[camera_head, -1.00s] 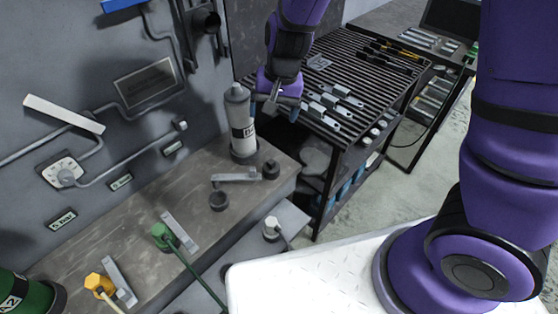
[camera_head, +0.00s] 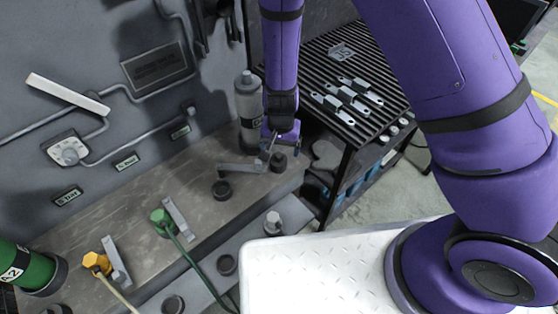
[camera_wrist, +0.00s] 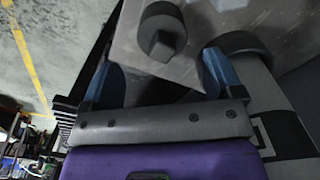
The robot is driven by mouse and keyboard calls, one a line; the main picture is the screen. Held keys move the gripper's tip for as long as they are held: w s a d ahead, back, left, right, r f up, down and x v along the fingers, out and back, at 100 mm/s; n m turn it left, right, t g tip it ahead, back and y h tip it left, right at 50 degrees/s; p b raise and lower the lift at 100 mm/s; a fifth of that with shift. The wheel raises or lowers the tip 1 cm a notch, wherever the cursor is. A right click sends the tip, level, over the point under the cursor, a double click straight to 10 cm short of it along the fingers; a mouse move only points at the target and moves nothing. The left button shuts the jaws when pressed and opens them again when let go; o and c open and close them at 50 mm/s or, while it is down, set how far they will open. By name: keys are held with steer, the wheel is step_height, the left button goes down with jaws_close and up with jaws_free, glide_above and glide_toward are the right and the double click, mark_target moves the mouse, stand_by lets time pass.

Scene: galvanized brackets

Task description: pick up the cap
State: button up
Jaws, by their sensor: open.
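A small dark round cap (camera_head: 279,163) with a raised block on top sits on the grey bench (camera_head: 150,225), by the foot of the grey cylinder. It also shows in the wrist view (camera_wrist: 161,32), beyond and between the two blue fingers. My gripper (camera_head: 275,146) is just above and beside this cap in the head view. In the wrist view my gripper (camera_wrist: 160,78) is open and empty, with a gap to the cap. A second dark round piece (camera_head: 221,190) stands farther left on the bench; I cannot tell for sure which is the task's cap.
The grey cylinder (camera_head: 249,105) with a dark base stands close beside my gripper; it fills the right of the wrist view (camera_wrist: 283,105). A grey bracket (camera_head: 240,169) lies left of the cap. A slatted rack (camera_head: 315,60) with several metal brackets is behind right.

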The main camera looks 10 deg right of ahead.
mark_target(279, 160)
steer(key=shift+s+a+f, duration=0.1)
steer(key=shift+a+f, duration=0.05)
steer(key=shift+f, duration=1.3)
steer(key=shift+s+a+f, duration=0.1)
steer(key=shift+f, duration=1.35)
steer(key=c, duration=1)
steer(key=shift+r, duration=0.1)
